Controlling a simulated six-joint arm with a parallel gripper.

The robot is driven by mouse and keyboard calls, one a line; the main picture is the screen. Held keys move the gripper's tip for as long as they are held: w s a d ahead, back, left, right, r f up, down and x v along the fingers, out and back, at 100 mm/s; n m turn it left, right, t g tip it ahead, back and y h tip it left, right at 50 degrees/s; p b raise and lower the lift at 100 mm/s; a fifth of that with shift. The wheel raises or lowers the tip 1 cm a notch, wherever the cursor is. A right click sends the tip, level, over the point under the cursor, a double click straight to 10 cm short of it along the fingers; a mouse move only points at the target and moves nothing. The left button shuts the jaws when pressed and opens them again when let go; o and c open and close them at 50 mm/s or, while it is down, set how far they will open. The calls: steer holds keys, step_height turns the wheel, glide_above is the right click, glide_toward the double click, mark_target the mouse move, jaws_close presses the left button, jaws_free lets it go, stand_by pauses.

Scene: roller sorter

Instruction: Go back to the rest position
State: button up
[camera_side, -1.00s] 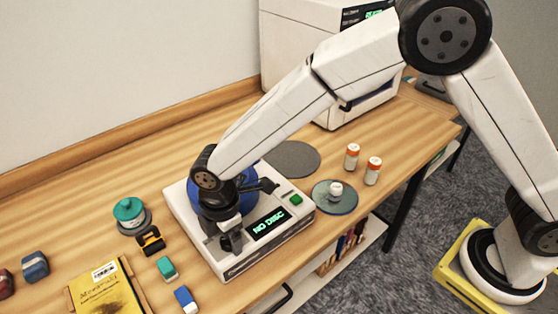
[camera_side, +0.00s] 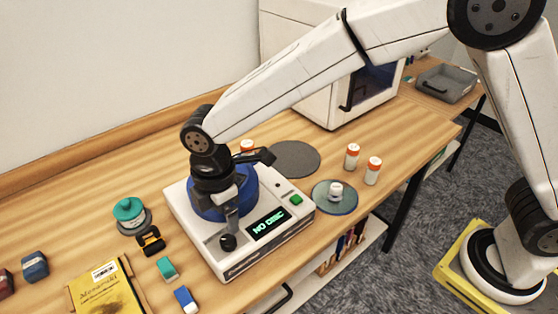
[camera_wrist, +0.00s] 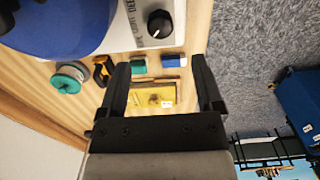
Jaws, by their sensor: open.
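My gripper (camera_wrist: 160,78) is open in the wrist view, with nothing between its two dark fingers. In the side view my gripper is over the white roller machine (camera_side: 185,225), in front of its blue round part (camera_side: 205,208). The machine has a green button (camera_side: 296,199), a black knob (camera_side: 228,242) and a display (camera_side: 267,222) reading "NO DISC". The blue part (camera_wrist: 65,25) and knob (camera_wrist: 160,23) also show in the wrist view.
A yellow book (camera_side: 98,295), a teal block (camera_side: 166,268), a blue block (camera_side: 186,300) and a teal-topped round item (camera_side: 128,210) lie left of the machine. A glass disc (camera_side: 335,205) and orange-capped bottles (camera_side: 373,172) are right. A white box-shaped appliance (camera_side: 300,70) stands behind.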

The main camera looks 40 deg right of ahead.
steer(key=d+m+t, duration=0.1)
steer(key=d+m, duration=0.7)
steer(key=d, duration=0.7)
steer(key=s+d+m+t, duration=0.1)
steer(key=s+d+m, duration=0.9)
steer(key=d, duration=0.4)
steer(key=shift+s+f+t, duration=0.15)
steer(key=shift+f+t, duration=0.15)
steer(key=shift+f, duration=0.15)
steer(key=shift+d, duration=0.1)
